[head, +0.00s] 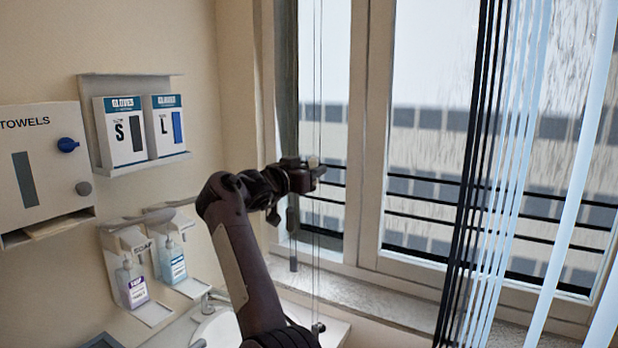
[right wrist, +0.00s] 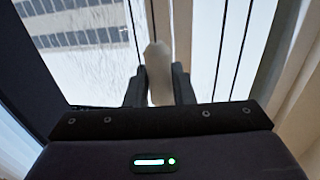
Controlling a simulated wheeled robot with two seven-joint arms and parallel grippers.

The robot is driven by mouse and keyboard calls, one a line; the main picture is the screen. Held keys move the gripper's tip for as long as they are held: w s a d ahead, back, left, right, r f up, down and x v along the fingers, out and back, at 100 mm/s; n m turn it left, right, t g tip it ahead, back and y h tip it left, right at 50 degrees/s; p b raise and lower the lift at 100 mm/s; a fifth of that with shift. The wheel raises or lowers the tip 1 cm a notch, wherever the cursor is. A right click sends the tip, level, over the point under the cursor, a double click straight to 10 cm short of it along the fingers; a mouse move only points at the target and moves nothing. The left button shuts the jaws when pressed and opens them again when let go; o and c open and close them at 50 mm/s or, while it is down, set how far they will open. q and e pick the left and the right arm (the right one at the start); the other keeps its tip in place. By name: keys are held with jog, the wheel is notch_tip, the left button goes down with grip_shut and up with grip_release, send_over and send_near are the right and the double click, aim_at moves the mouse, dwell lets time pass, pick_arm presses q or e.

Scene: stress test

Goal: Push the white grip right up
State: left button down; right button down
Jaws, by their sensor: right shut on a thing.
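The white grip (right wrist: 158,72) is a pale, rounded piece between the two dark fingers of my right gripper (right wrist: 158,88) in the right wrist view. The fingers are shut on it. In the head view my right gripper (head: 315,171) is in front of the window's left part, at the thin vertical cords (head: 317,80). There the grip is mostly hidden by the gripper, and only a small pale bit shows at the fingertips. My left gripper is in neither view.
The window frame (head: 370,130) stands behind the gripper, with a sill (head: 390,300) below. Dark and pale vertical blind slats (head: 530,130) hang at the right. Glove boxes (head: 125,130), a towel dispenser (head: 40,165) and soap bottles (head: 132,284) are on the left wall, above a basin (head: 215,328).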

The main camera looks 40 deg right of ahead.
jog(key=shift+d, duration=0.1)
jog(key=c, duration=1.6)
grip_release()
jog(key=shift+c, duration=0.2)
jog(key=shift+o, duration=1)
jog(key=shift+d+f, duration=0.1)
jog(key=shift+o, duration=0.8)
jog(key=shift+w+d+f, duration=0.1)
jog(key=shift+d+f, duration=0.05)
jog(key=shift+d, duration=0.15)
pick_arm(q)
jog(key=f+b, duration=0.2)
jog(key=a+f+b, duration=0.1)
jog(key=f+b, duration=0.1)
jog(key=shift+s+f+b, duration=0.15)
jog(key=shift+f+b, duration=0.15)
pick_arm(e)
jog(key=v, duration=0.7)
jog(key=shift+a, duration=0.4)
jog(key=shift+d, duration=0.1)
